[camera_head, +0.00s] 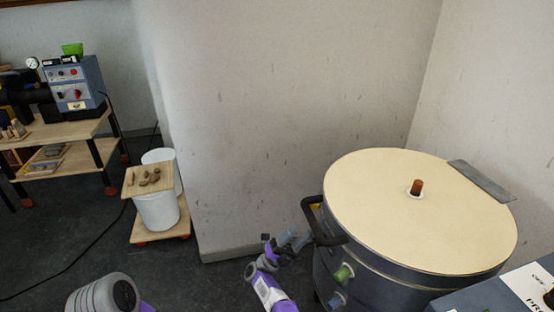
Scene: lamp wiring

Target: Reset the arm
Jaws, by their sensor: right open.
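My right gripper (287,241) shows small at the bottom middle of the head view, at the end of a purple and grey arm. It is open, and I see nothing between its fingers. It appears just left of a large round drum with a cream lid (350,200); I cannot tell whether they touch. A grey and purple part of my left arm (105,295) shows at the bottom left. My left gripper is out of the picture.
The drum has a black handle (322,225) on its near left side. A white bucket (158,211) stands on a wheeled wooden board. A wooden cart (75,130) carries a machine at the far left. Dark floor between them is mostly free, with a cable.

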